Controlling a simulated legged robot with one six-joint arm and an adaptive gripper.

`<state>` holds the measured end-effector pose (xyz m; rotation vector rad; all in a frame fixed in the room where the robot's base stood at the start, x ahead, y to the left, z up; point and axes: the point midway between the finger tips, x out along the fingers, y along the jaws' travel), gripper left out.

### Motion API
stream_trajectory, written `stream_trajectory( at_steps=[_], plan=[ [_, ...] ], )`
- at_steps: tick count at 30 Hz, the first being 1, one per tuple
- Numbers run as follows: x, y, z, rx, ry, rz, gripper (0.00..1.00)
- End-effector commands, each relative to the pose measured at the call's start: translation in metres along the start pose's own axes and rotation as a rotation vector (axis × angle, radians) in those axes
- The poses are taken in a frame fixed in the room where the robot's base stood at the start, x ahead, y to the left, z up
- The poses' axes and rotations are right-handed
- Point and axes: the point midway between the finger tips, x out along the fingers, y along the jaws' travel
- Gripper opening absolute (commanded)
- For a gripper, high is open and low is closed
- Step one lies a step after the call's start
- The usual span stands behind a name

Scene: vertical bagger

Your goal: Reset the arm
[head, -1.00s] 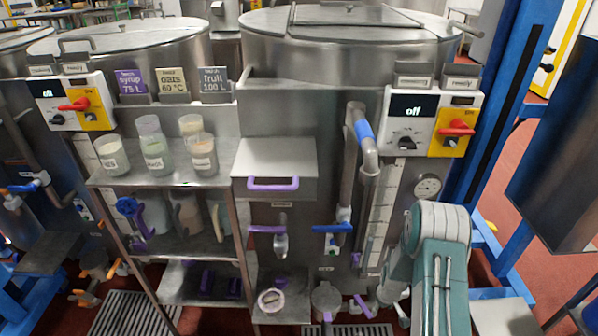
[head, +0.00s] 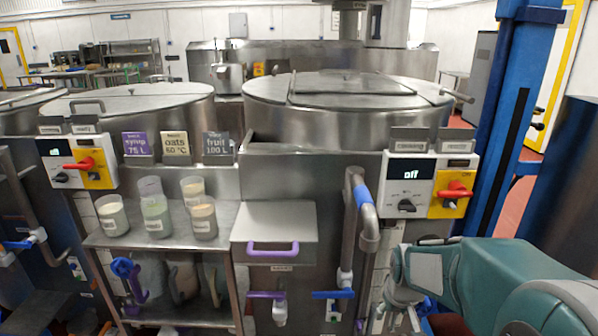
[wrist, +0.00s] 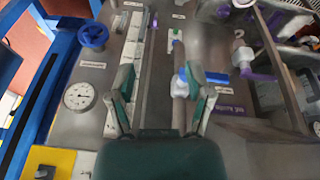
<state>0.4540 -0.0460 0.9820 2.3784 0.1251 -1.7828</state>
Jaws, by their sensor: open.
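My gripper (wrist: 162,95) is open and empty in the wrist view, its two fingers spread apart in front of the steel tank's lower front. A pipe with a blue-handled valve (wrist: 186,82) shows between and behind the fingers. In the head view my teal arm comes in from the lower right and reaches left in front of the tank (head: 310,185). My gripper (head: 400,322) is partly cut off by the bottom edge there.
A control box (head: 412,185) reading "off" with a red switch is above my arm. A vertical pipe (head: 364,230) and a drawer with a purple handle (head: 275,225) are to the left. A shelf (head: 165,245) holds several cups. A blue post (head: 505,120) stands right.

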Motion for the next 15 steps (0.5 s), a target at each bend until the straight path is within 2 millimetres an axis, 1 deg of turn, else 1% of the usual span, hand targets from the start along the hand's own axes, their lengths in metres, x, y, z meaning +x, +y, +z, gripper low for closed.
stream_trajectory(
  at_steps=[1, 6, 11, 15],
  plan=[
    [-0.019, -0.005, 0.005, 0.010, 0.019, 0.003, 0.66],
    [-0.069, -0.020, 0.028, 0.047, 0.061, 0.005, 0.66],
    [-0.109, -0.034, 0.055, 0.083, 0.101, 0.005, 0.66],
    [-0.138, -0.046, 0.083, 0.115, 0.136, 0.002, 0.66]
  ],
)
